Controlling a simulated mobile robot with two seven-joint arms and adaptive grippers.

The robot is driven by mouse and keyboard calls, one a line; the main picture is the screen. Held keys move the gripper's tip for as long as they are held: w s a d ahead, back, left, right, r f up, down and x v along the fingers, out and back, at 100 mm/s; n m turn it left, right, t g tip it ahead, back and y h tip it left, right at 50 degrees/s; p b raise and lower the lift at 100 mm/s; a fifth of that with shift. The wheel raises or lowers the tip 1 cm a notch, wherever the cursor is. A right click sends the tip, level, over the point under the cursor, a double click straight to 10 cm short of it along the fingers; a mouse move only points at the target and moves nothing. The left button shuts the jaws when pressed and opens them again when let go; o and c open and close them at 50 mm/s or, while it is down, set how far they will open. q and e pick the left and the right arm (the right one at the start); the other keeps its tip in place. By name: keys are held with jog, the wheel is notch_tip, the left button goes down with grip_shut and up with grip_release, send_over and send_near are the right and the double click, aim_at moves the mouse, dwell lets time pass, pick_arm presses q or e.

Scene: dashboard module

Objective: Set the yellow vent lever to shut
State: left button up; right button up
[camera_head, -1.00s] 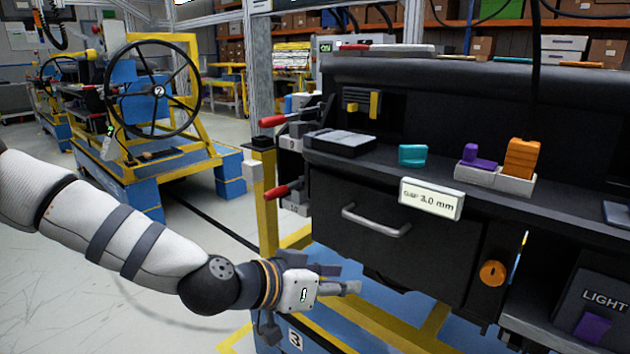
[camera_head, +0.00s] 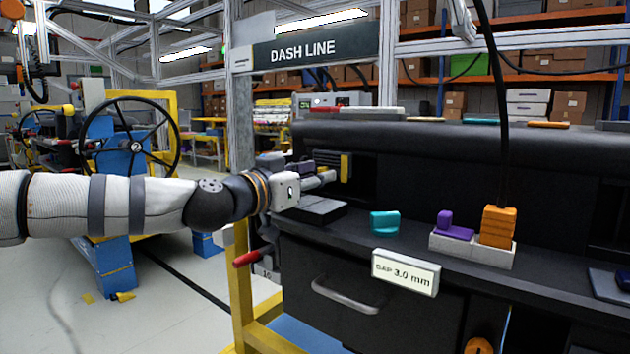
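The yellow vent lever (camera_head: 346,167) is an upright yellow piece on the dark dashboard face, left of centre. The vent slats beside it are mostly hidden behind my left gripper. My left gripper (camera_head: 326,176) is raised in front of the vent, with its fingertips just left of the lever and close to it. I cannot tell whether they touch the lever or how far apart the fingers are. My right gripper is not in view.
A dark grey pad (camera_head: 318,209) lies on the ledge below my gripper. A teal block (camera_head: 385,222), a light tray (camera_head: 470,250) with purple and orange pieces, and a gap sign (camera_head: 405,273) are to the right. A red-handled clamp (camera_head: 247,259) sticks out at lower left.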

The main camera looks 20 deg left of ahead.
pick_arm(q)
jog(key=shift+w, duration=0.1)
grip_shut()
jog(key=a, duration=0.1)
jog(key=w+a, duration=0.1)
jog(key=shift+a, duration=0.3)
grip_release()
jog(key=v, duration=1.2)
